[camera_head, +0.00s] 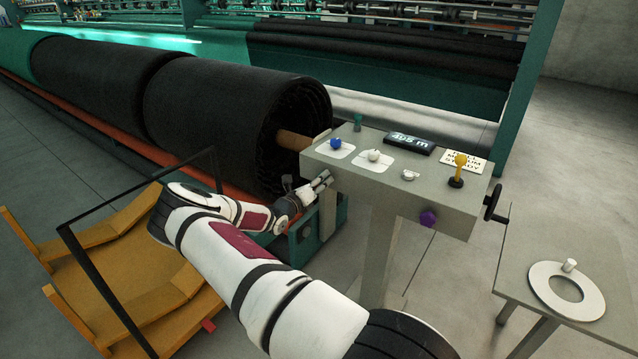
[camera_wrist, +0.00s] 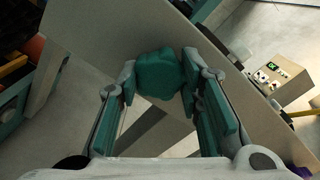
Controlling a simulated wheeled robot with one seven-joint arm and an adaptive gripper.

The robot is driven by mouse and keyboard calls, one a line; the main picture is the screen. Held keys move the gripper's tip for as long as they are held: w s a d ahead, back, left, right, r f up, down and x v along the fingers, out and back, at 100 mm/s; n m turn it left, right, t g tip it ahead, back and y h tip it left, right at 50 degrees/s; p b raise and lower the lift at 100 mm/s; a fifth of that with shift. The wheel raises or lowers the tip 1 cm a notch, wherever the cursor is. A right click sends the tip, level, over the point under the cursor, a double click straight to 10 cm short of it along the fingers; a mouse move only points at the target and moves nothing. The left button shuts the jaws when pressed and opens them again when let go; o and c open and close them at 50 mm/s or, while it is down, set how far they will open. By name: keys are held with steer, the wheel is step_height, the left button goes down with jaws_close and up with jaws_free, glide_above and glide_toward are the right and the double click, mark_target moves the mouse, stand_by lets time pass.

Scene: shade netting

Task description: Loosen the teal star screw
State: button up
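The teal star screw (camera_wrist: 160,73) shows in the wrist view as a rounded, lobed knob against the grey panel of the machine console (camera_head: 350,183). My gripper (camera_wrist: 159,82) faces it with its two fingers spread, one on each side of the knob. The fingertips are very close to its edges; I cannot tell whether they touch it. In the head view my gripper (camera_head: 322,182) is at the left end of the console, just below its top. The star screw at that end is hidden from the head view.
The console carries a blue knob (camera_head: 336,144), a white knob (camera_head: 374,155), a yellow-topped lever (camera_head: 460,161), a purple knob (camera_head: 428,218) and a black handwheel (camera_head: 493,202). A large black net roll (camera_head: 225,115) lies behind my gripper. A side table (camera_head: 520,275) holds a white ring (camera_head: 545,285).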

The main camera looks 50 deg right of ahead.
steer(key=o, duration=0.4)
steer(key=shift+s, duration=0.1)
steer(key=shift+o, duration=0.2)
steer(key=a+p, duration=0.1)
steer(key=a, duration=0.4)
steer(key=shift+s, duration=0.15)
steer(key=o, duration=0.6)
steer(key=shift+c, duration=0.2)
steer(key=shift+a, duration=0.1)
